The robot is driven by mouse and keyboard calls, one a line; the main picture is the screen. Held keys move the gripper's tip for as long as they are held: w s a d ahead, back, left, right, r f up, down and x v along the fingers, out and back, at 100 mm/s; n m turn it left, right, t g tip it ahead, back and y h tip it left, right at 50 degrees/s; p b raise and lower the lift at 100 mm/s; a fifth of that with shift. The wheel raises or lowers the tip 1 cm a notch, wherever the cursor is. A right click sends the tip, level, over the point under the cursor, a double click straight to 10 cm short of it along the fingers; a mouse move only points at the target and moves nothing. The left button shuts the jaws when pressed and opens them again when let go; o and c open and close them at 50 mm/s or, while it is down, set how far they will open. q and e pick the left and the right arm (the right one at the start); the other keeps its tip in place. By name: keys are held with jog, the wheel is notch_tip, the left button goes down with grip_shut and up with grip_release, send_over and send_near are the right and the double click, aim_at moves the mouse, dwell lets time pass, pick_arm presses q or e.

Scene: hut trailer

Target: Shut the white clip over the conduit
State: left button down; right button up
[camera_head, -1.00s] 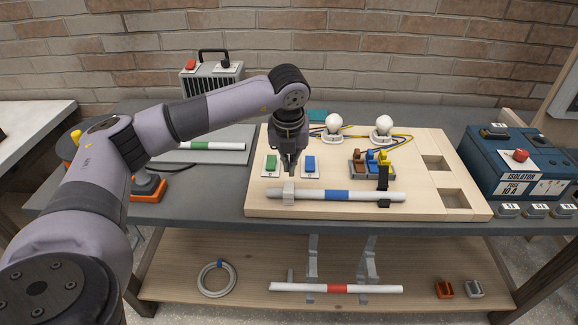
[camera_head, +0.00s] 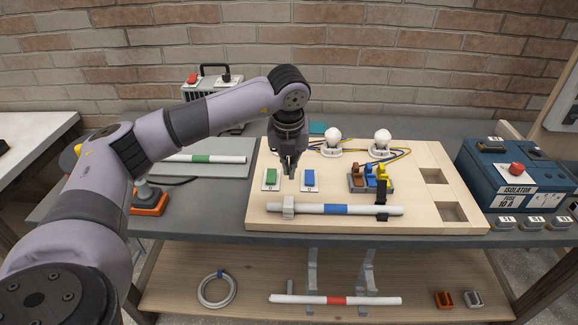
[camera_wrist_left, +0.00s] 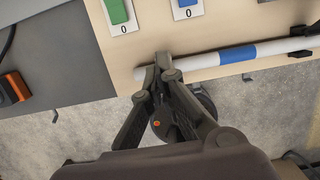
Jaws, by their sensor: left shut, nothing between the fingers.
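The white clip (camera_head: 288,207) sits near the left end of the blue-banded white conduit (camera_head: 370,210) on the wooden board. It spans the tube there; I cannot tell whether it is latched. A black clip (camera_head: 382,197) holds the conduit near its right end, with a part standing up behind. My left gripper (camera_head: 289,174) points down, shut and empty, just above and behind the white clip. In the left wrist view, its fingertips (camera_wrist_left: 165,69) overlap the conduit's left end (camera_wrist_left: 205,63) and hide the white clip. My right gripper is out of view.
A green switch (camera_head: 271,178) and a blue switch (camera_head: 310,179) flank the gripper. Coloured levers (camera_head: 372,176) and white lamps (camera_head: 333,138) stand farther back. A blue isolator box (camera_head: 515,178) is at right. A lower shelf (camera_head: 420,280) holds another conduit.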

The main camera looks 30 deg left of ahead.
pick_arm(q)
jog(key=shift+s+d+b, duration=0.2)
jog(key=shift+s+d, duration=0.25)
jog(key=shift+s, duration=0.3)
jog(key=shift+s+d+b, duration=0.15)
jog(key=shift+s+d, duration=0.3)
jog(key=shift+s, duration=0.3)
jog(key=shift+r, duration=0.1)
notch_tip(320, 180, up, 6)
jog(key=p, duration=0.3)
dwell(0.4)
dwell(0.4)
